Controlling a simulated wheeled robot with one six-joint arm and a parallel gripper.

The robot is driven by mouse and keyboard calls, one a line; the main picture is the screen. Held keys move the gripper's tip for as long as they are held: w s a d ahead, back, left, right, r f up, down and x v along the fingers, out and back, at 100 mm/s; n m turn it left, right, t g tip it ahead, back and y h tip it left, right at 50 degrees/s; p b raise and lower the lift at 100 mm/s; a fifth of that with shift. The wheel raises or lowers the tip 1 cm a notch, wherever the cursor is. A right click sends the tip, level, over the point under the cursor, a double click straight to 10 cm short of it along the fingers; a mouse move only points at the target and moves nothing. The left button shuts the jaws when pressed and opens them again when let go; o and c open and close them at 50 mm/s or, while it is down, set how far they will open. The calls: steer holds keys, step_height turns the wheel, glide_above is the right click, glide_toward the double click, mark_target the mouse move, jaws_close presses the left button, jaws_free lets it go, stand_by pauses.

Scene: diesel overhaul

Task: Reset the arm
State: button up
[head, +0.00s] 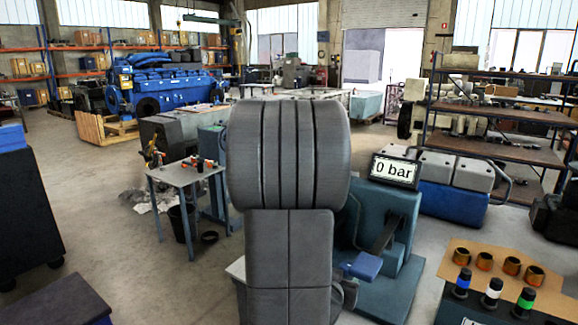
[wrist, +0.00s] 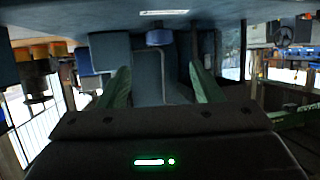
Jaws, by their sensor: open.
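My gripper (wrist: 162,88) shows in the wrist view with its two green fingers spread wide apart. Nothing is seen held between them. Behind the gap is the teal test machine, with its blue lever handle (wrist: 159,37) near the top of the picture. In the head view, the grey links of my arm stand upright in the middle and hide part of that teal machine (head: 378,222). My gripper is not seen in the head view. The blue lever handle (head: 361,266) shows just right of my arm.
A display reading "0 bar" (head: 395,171) sits on the teal machine. A bench at lower right holds several copper-coloured rings (head: 485,261) and black injector-like parts with coloured bands (head: 492,292). A small metal table (head: 186,176) stands left. Open floor (head: 110,225) lies at left.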

mark_target(348, 264)
steer(key=x, duration=1.1)
steer(key=shift+w+d+f, duration=0.15)
steer(key=shift+w+f, duration=0.15)
steer(key=shift+w+r+p, duration=0.15)
steer(key=shift+w+p, duration=0.1)
steer(key=shift+p, duration=0.45)
steer(key=m+g+h+p, duration=0.1)
steer(key=p, duration=0.2)
steer(key=m+h+p, duration=0.1)
steer(key=p, duration=0.2)
steer(key=shift+m+g+h+p, duration=0.3)
steer(key=shift+m+g+p, duration=0.1)
steer(key=s+a+r+y+b, duration=0.1)
steer(key=s+a+r, duration=0.3)
steer(key=s+a, duration=0.4)
steer(key=shift+a+r+t+y+b, duration=0.35)
steer(key=shift+a+b, duration=0.4)
steer(key=shift+a, duration=0.6)
